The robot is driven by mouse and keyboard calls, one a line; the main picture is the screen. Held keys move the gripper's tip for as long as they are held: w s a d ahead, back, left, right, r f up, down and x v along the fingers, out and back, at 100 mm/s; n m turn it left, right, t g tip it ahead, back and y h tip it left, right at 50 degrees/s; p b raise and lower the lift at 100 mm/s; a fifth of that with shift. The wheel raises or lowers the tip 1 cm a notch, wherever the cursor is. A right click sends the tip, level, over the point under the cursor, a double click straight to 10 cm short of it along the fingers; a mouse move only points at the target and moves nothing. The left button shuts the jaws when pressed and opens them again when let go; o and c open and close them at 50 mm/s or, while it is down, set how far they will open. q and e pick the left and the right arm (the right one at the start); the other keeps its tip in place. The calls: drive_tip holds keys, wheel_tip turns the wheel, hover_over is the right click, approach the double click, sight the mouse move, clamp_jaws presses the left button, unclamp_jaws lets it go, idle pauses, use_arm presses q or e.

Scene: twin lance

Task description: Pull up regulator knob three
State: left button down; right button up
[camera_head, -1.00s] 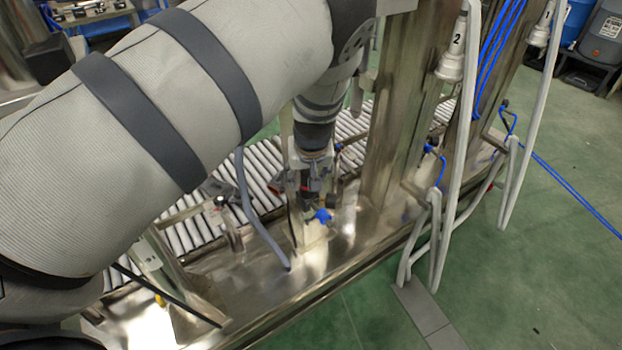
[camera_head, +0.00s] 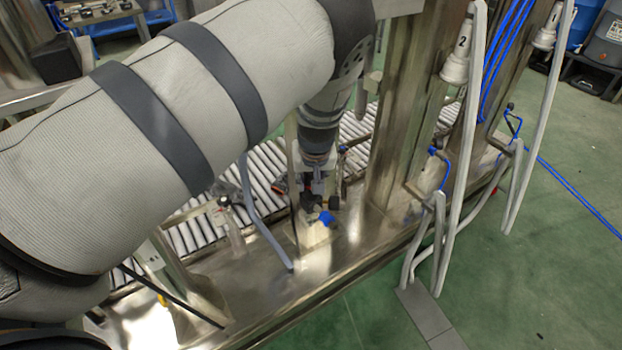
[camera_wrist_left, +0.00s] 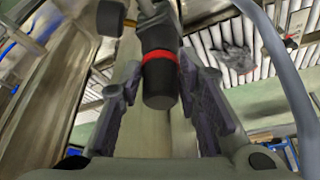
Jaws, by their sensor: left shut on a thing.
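The regulator knob (camera_wrist_left: 159,82) is a black cylinder with a red ring, seen in the left wrist view at the end of a metal fitting. My left gripper (camera_wrist_left: 158,100) has a finger on each side of it and is shut on it. In the head view my left gripper (camera_head: 318,192) points down at the fitting beside the steel post, just above a blue part (camera_head: 326,217). The knob is hidden there by the gripper, and I see no number on it. My right gripper is not in view.
A roller conveyor (camera_head: 265,185) runs behind the gripper. Steel posts (camera_head: 402,110) and hanging lances marked 2 (camera_head: 455,67) and 1 (camera_head: 548,35) stand to the right, with loose hoses (camera_head: 452,215). A grey hose (camera_head: 262,220) hangs close left of the gripper.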

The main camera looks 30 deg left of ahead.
use_arm(q)
drive_tip(key=shift+w+r, duration=0.1)
drive_tip(key=shift+r, duration=0.05)
drive_tip(key=c, duration=1.2)
unclamp_jaws()
drive_tip(key=shift+o, duration=0.2)
drive_tip(key=v, duration=1.2)
